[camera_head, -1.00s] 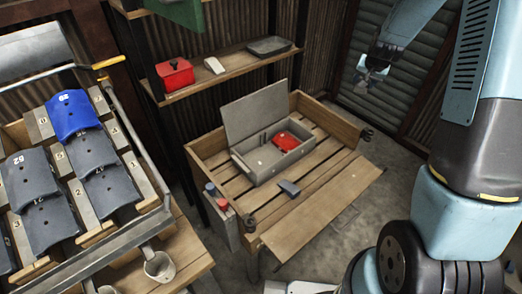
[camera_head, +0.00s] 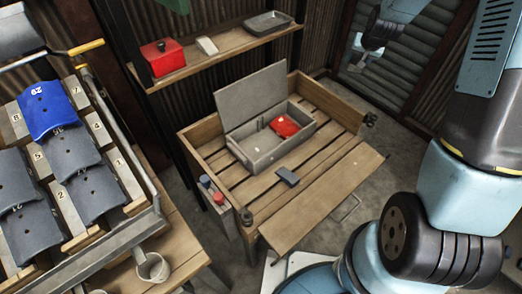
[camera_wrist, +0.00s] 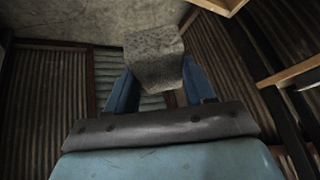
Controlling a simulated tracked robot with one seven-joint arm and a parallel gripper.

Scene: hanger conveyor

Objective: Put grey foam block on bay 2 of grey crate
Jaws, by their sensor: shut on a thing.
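The grey foam block (camera_wrist: 153,57) is speckled and sits between the two blue fingers of my gripper (camera_wrist: 160,80) in the wrist view. My gripper is shut on it, in the air. In the head view the end of my arm is small and dark near the top right, and the block is too small to make out clearly there. The grey crate (camera_head: 243,153) stands open on a slatted wooden bench, its lid raised at the back. A red thing (camera_head: 285,125) and a small pale thing (camera_head: 259,122) lie inside. Bay numbers are not readable. My gripper is well apart from the crate.
The wooden bench (camera_head: 325,193) has raised sides and a small dark block (camera_head: 288,177) in front of the crate. A shelf (camera_head: 220,52) behind holds a red box (camera_head: 163,57) and a grey tray (camera_head: 268,22). A rack of numbered dark pieces (camera_head: 90,190) stands left.

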